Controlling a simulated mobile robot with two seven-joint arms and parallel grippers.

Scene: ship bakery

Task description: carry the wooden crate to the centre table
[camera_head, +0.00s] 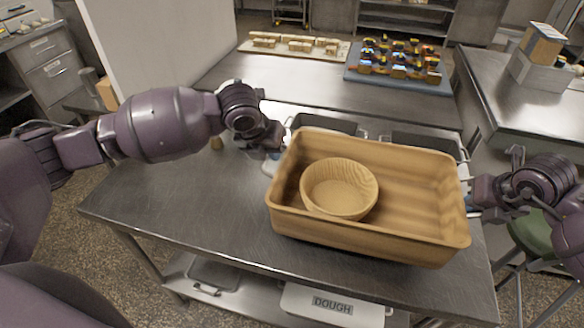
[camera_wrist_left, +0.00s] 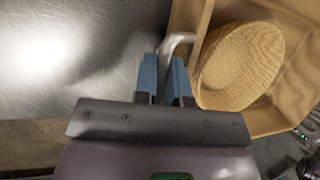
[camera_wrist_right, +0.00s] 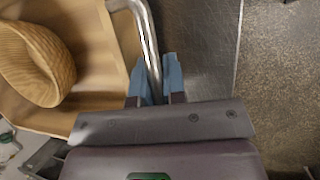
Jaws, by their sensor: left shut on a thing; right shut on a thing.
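The wooden crate (camera_head: 420,215) is over the steel table in the head view, with a round wooden bowl (camera_head: 340,190) inside its left part. Whether the crate touches the table is hard to tell. My left gripper (camera_head: 268,150) is at the crate's left end; in the left wrist view its blue fingers (camera_wrist_left: 167,75) are shut on a metal handle (camera_wrist_left: 178,40) beside the crate wall (camera_wrist_left: 195,20). My right gripper (camera_head: 472,196) is at the right end; in the right wrist view its fingers (camera_wrist_right: 154,78) are shut on the other metal handle (camera_wrist_right: 146,30).
The steel table (camera_head: 180,200) is bare left of the crate. Dark sunken bins (camera_head: 325,125) lie behind it. Farther back are a blue tray (camera_head: 400,82) of dark items and a board (camera_head: 290,50) of pastries. A green stool (camera_head: 535,235) stands at right.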

